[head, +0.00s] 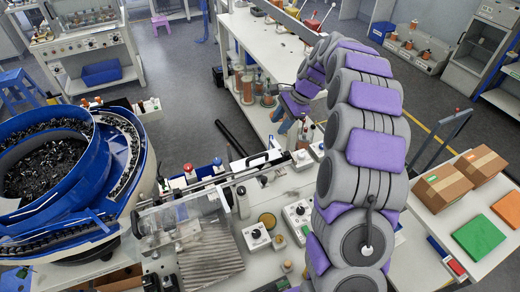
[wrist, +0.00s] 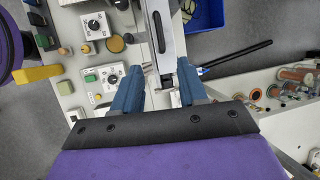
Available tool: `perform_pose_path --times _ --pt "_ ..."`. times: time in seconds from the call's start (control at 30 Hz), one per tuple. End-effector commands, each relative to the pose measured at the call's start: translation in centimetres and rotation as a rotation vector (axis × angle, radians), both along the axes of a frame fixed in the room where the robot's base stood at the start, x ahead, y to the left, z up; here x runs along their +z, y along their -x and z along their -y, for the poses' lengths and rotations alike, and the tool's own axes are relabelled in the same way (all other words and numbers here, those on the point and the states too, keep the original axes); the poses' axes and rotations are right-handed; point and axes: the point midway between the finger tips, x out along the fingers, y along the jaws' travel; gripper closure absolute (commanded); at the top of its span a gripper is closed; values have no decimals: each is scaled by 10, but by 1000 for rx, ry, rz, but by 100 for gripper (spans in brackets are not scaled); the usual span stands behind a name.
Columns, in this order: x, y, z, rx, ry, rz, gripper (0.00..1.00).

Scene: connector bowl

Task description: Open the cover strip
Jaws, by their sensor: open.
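My gripper (wrist: 160,82) is open, with its two blue fingers pointing away in the wrist view. A long pale strip with a dark slot (wrist: 165,28) runs up the picture from between and beyond the fingertips. I take it for the cover strip, but cannot be sure. I cannot tell whether the fingers touch it. In the head view, my gripper (head: 284,122) hangs above the white end piece (head: 258,160) of the long rail, partly behind my arm. A clear cover (head: 180,219) sits over the rail's left part and looks closed.
A large blue bowl feeder (head: 50,170) full of dark parts stands at left. Small control boxes with knobs (head: 298,212) crowd the bench in front of the rail. A black rod (wrist: 236,56) juts out near the fingers. Cardboard boxes (head: 440,186) stand at right.

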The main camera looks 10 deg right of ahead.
Motion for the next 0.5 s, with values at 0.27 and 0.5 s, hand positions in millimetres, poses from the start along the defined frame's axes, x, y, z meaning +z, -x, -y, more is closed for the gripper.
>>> perform_pose_path --times 0.27,0.5 --pt "-43 -4 -20 4 -2 -7 58" --pt "-85 -8 -40 6 -3 -7 58"
